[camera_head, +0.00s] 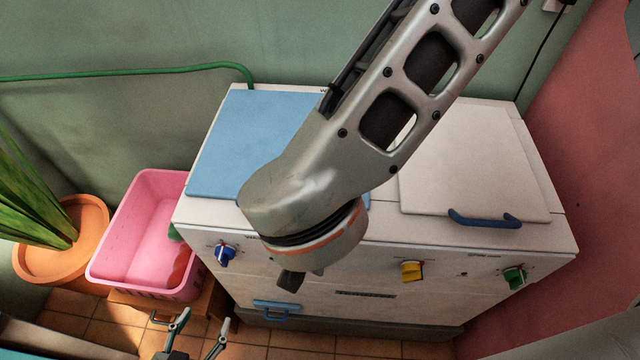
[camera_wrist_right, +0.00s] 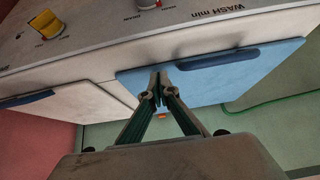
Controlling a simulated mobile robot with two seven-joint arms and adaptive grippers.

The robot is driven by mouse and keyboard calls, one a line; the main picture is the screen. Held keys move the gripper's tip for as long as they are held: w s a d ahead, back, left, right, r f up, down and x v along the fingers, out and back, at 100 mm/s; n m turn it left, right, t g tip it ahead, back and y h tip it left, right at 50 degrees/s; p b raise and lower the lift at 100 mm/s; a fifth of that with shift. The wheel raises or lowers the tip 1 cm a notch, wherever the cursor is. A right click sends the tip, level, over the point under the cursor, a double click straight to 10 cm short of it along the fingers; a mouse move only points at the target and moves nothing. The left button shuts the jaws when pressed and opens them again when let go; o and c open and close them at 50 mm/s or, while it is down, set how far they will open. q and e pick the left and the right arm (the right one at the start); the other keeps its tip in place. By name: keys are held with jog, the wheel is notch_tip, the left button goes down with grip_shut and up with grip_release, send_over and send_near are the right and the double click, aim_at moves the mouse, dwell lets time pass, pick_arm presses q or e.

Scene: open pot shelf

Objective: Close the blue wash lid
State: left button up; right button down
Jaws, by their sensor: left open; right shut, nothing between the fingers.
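The blue wash lid (camera_head: 245,135) lies flat, or nearly so, over the left half of the white washing machine's top. My right arm covers its right part and front edge in the head view. The lid also shows in the right wrist view (camera_wrist_right: 245,78), with its dark blue handle (camera_wrist_right: 215,59) along the front edge. My right gripper (camera_wrist_right: 158,88) is shut and empty, its tips over the lid beside the handle; contact is unclear. My left gripper (camera_head: 204,320) is open and empty, low in front of the machine.
The white lid (camera_head: 470,165) with a blue handle (camera_head: 485,219) lies on the right half. Blue (camera_head: 225,254), yellow (camera_head: 411,271) and green (camera_head: 514,277) knobs project from the front panel. A pink basin (camera_head: 135,230) and a potted plant (camera_head: 60,255) stand left.

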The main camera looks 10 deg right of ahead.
dwell(0.4)
jog(key=v, duration=1.2)
